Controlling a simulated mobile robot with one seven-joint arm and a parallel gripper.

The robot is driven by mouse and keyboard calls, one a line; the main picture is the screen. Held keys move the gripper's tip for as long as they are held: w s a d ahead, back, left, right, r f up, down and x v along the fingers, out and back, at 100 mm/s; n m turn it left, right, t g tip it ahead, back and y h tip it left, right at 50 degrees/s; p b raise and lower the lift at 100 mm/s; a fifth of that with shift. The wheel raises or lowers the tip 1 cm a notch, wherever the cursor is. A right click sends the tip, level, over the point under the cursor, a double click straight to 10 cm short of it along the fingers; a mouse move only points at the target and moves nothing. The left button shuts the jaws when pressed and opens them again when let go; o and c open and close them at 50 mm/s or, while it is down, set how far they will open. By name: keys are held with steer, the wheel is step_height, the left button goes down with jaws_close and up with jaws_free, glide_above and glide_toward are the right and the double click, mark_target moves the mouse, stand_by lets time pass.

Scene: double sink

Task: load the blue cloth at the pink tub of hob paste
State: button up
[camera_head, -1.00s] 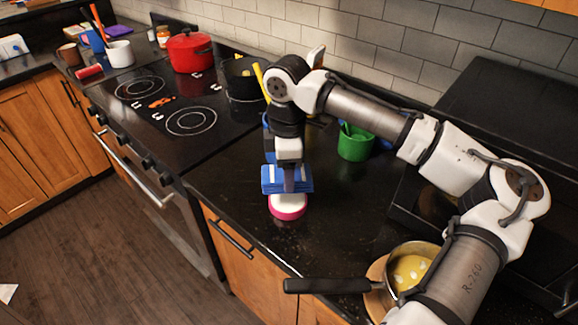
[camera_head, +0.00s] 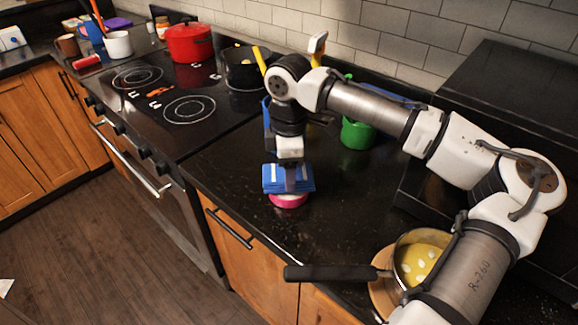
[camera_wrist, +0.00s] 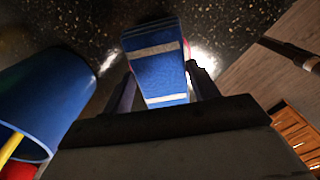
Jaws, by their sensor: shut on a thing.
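The blue cloth (camera_head: 276,184) has white stripes and is folded. My gripper (camera_head: 291,180) points down and is shut on the cloth. In the wrist view the cloth (camera_wrist: 157,65) sits between the two fingers (camera_wrist: 160,88). The pink tub of hob paste (camera_head: 289,201) stands on the dark counter near its front edge, right below the cloth. The cloth covers most of the tub, with only its pink lower side showing in the head view. I cannot tell for sure whether the cloth touches the tub.
A blue container (camera_wrist: 38,98) stands close beside my gripper in the wrist view. A green pot (camera_head: 357,134) stands behind, to the right. A pan of yellow food (camera_head: 418,262) has its handle (camera_head: 330,273) pointing left along the counter front. The hob with a red pot (camera_head: 189,43) lies left.

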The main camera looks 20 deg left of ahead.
steer(key=shift+f, duration=0.6)
stand_by(2.1)
step_height(320, 180, up, 7)
steer(key=p, duration=0.7)
steer(key=shift+r, duration=0.15)
steer(key=shift+s, duration=0.1)
stand_by(0.6)
